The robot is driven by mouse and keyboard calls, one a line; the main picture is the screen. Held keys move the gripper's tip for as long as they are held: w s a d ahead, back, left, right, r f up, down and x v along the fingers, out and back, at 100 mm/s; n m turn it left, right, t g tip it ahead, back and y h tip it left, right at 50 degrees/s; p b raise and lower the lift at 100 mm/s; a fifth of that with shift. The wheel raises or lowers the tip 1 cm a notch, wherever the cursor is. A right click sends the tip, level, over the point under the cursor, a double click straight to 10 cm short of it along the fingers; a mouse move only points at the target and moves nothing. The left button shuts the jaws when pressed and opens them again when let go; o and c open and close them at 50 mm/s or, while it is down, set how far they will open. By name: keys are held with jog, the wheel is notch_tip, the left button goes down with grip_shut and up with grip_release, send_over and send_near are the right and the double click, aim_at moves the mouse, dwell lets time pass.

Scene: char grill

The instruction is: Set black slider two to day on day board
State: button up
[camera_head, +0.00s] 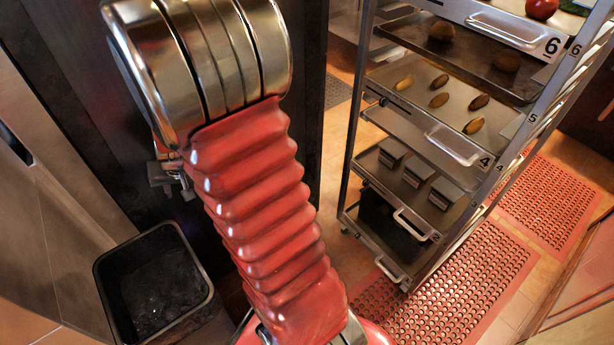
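My gripper's fingertips cannot be seen. A small grey metal part shows at the left edge of my arm, and I cannot tell what it is.
A metal rack (405,132) with numbered trays stands at the right. It holds a red round item (541,8), several yellowish oval pieces (439,100) and grey blocks (418,171). A black open bin (155,285) stands at lower left. Red perforated mats (440,305) cover the floor.

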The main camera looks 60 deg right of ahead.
jog(key=s+d+f+m+g+h, duration=0.1)
jog(key=s+d+f+m, duration=0.2)
jog(key=d+f, duration=0.55)
jog(key=s+d+f+m+g+h, duration=0.1)
jog(key=s+d+f+m+h, duration=0.15)
jog(key=d+f, duration=0.65)
jog(key=s+d+f+m+g+h, duration=0.15)
jog(key=s+d+f, duration=0.25)
jog(key=f, duration=0.9)
jog(key=s+d+f+m+g+h, duration=0.25)
jog(key=s+d+m+h, duration=0.2)
jog(key=s+d, duration=0.5)
jog(key=s+d+r+m+g+h, duration=0.3)
jog(key=s+d+r+g+h, duration=0.1)
jog(key=s, duration=0.7)
jog(key=shift+s+r+g+h, duration=0.2)
jog(key=shift+s+g+h, duration=0.2)
jog(key=shift+g+h, duration=0.65)
